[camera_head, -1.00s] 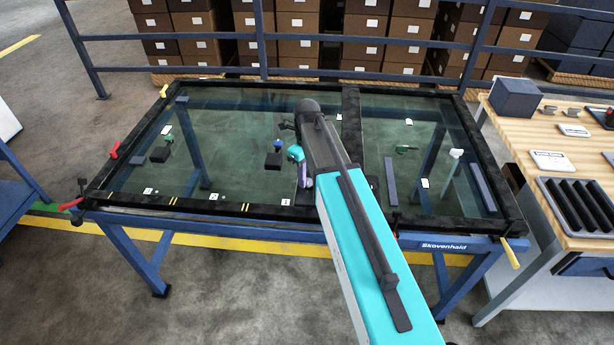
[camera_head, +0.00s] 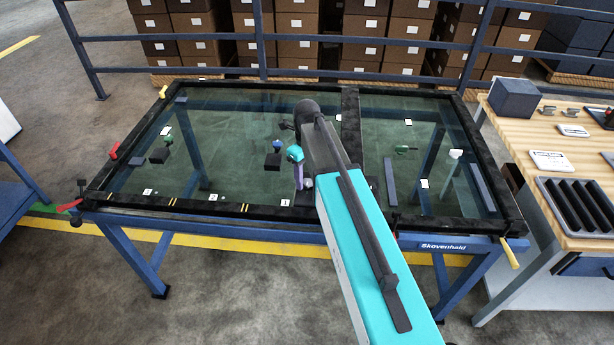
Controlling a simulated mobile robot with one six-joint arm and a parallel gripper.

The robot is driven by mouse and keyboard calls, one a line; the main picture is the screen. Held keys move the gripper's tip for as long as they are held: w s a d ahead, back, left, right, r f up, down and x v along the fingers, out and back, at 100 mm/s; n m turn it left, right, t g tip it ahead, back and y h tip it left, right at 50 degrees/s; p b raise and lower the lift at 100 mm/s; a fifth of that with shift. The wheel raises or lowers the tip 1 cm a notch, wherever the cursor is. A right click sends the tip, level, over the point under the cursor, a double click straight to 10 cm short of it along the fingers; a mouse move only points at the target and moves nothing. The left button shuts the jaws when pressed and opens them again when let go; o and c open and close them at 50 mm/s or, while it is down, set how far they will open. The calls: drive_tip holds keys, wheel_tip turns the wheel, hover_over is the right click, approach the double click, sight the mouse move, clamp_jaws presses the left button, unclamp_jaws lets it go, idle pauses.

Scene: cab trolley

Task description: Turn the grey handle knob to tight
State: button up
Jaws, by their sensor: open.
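My arm reaches from the lower middle over the glass-topped table (camera_head: 230,130). A teal and purple piece shows just left of the arm, pointing down toward the glass near the front rail. It seems to be the end of my arm, with my gripper (camera_head: 302,184) at its lower tip, partly covered by the arm. The jaws are too small to make out well, and I see nothing held. A small greyish piece (camera_head: 308,183) shows beside the purple part. I cannot tell whether it is the grey handle knob, and I cannot read any tight mark.
Black blocks with a green knob (camera_head: 168,140) and a blue knob (camera_head: 278,145) stand on the glass left of my arm. A green-handled item (camera_head: 405,150) and a white knob (camera_head: 456,154) are to the right. Red and yellow levers sit on the frame. A wooden bench (camera_head: 545,135) stands right.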

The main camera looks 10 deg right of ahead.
sight(307, 181)
drive_tip(key=shift+r, duration=0.2)
wheel_tip(307, 181, up, 13)
drive_tip(key=b, duration=0.2)
drive_tip(key=shift+r+b, duration=0.2)
drive_tip(key=shift+b, duration=0.2)
idle(0.4)
drive_tip(key=shift+r, duration=0.1)
